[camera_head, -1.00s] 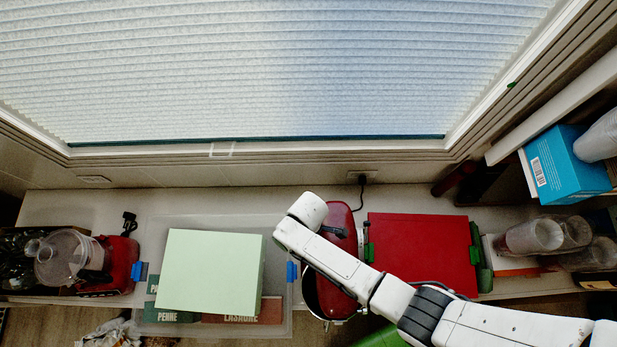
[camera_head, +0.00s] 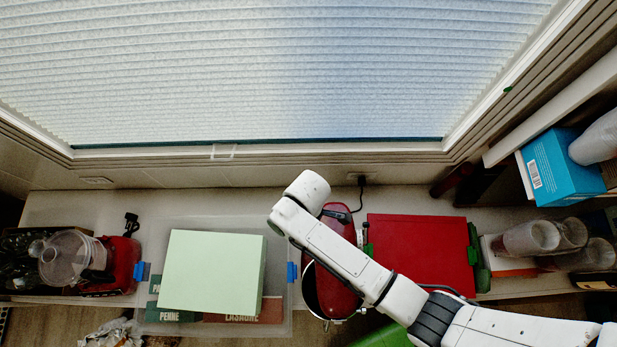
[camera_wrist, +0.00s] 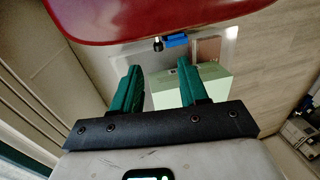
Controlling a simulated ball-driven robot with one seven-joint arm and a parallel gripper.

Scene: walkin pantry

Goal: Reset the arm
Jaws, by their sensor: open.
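My white arm (camera_head: 340,255) reaches in from the lower right in the head view, across the red stand mixer (camera_head: 333,292). Its end is a rounded white joint near the mixer's top. My gripper is not distinct in the head view. In the wrist view my gripper (camera_wrist: 160,88) shows two green fingers spread apart with nothing between them. Beyond the fingers is the pale green box (camera_wrist: 200,82). The red mixer's smooth body (camera_wrist: 190,18) fills the top of the wrist view, near the fingers.
The pale green box (camera_head: 212,270) sits in a clear bin (camera_head: 285,232) with pasta boxes. A red blender base (camera_head: 122,262) stands left. A red box (camera_head: 420,250) lies right of the mixer. Plastic cups (camera_head: 530,238) and a blue box (camera_head: 563,168) are further right. A window is behind.

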